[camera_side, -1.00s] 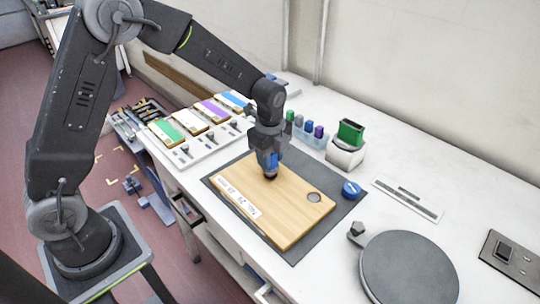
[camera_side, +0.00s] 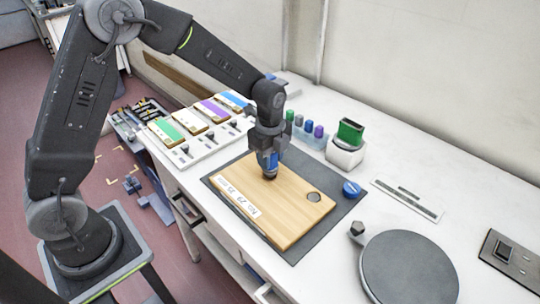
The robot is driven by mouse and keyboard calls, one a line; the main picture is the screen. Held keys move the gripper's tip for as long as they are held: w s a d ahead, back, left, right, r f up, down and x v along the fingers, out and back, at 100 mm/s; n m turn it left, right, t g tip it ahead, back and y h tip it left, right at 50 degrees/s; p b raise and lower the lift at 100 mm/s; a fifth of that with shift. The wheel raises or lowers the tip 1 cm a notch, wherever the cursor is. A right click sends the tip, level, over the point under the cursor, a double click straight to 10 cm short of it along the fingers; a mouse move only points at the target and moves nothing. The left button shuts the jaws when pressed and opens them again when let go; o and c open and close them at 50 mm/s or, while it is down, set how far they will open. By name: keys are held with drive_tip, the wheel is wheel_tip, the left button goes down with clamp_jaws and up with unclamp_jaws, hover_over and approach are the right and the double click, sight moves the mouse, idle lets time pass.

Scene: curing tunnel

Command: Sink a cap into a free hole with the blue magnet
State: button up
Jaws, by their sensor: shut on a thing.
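My gripper (camera_side: 270,158) is shut on the blue magnet (camera_side: 273,162) and holds it upright over the back left part of a wooden board (camera_side: 262,204). The magnet's lower end is at or just above the board; I cannot tell if it touches. A small dark part shows under the magnet, too small to make out as a cap. Any hole under the magnet is hidden. A blue round piece (camera_side: 351,189) lies on the dark mat (camera_side: 340,208) right of the board.
A rack (camera_side: 310,138) with several coloured cylinders stands behind the board, beside a white holder with a green block (camera_side: 349,133). A grey disc (camera_side: 408,268) and a small hex piece (camera_side: 356,229) are at front right.

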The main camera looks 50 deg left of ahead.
drive_tip(key=shift+f, duration=0.8)
idle(1.3)
drive_tip(key=shift+s, duration=0.25)
idle(0.4)
drive_tip(key=shift+r, duration=3.55)
drive_tip(key=shift+w, duration=0.15)
